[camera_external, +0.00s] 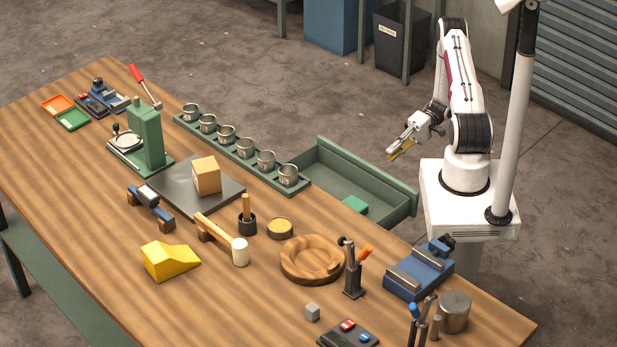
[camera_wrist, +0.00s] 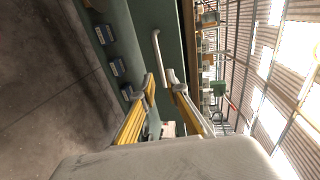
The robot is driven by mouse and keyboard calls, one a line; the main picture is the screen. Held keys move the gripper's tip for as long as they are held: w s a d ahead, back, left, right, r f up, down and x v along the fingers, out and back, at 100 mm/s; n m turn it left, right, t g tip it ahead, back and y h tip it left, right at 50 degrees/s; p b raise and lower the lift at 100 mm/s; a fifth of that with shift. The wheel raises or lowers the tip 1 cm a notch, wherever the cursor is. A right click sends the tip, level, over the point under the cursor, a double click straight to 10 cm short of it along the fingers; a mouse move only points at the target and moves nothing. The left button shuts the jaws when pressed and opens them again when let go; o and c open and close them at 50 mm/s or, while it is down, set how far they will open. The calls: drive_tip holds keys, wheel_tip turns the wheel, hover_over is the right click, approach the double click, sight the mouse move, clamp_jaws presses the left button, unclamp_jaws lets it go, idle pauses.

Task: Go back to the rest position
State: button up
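The round wooden bowl (camera_external: 312,260) sits on the table, well apart from the gripper.
A blue vise (camera_external: 419,272) and a white pole (camera_external: 515,110) are near the base. Tools and blocks cover the wooden table (camera_external: 95,205).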

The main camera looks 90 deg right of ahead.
sight(373, 169)
drive_tip(key=shift+x, duration=5.25)
drive_tip(key=shift+d+r, duration=0.1)
